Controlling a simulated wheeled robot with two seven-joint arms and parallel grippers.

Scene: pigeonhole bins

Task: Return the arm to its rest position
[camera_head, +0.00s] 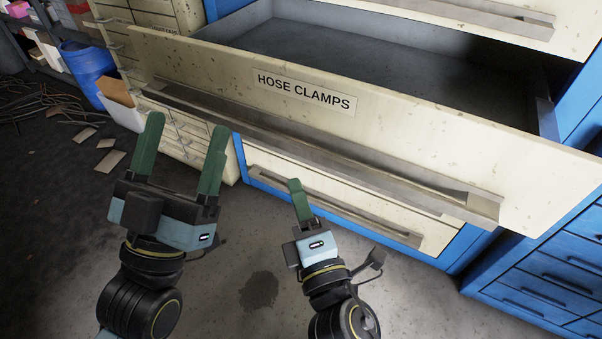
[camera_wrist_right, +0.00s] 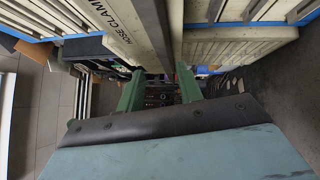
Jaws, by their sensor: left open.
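My left gripper (camera_head: 188,124) is open, with its two green fingers apart and nothing between them. It is in front of the left part of the pulled-out drawer labelled HOSE CLAMPS (camera_head: 430,145). My right gripper (camera_head: 295,183) shows edge-on in the head view, below the drawer's long handle (camera_head: 330,155). In the right wrist view its green fingers (camera_wrist_right: 158,88) stand apart, with no object held. The drawer front and handle run away above them there; whether they touch cannot be told. The visible drawer floor (camera_head: 390,70) looks empty.
A closed cream drawer (camera_head: 345,200) sits below the open one. A blue drawer cabinet (camera_head: 555,275) stands at the right. A blue barrel (camera_head: 88,68), a cardboard box (camera_head: 120,100) and cables (camera_head: 45,105) lie at the left. The concrete floor (camera_head: 240,270) around my arms is clear.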

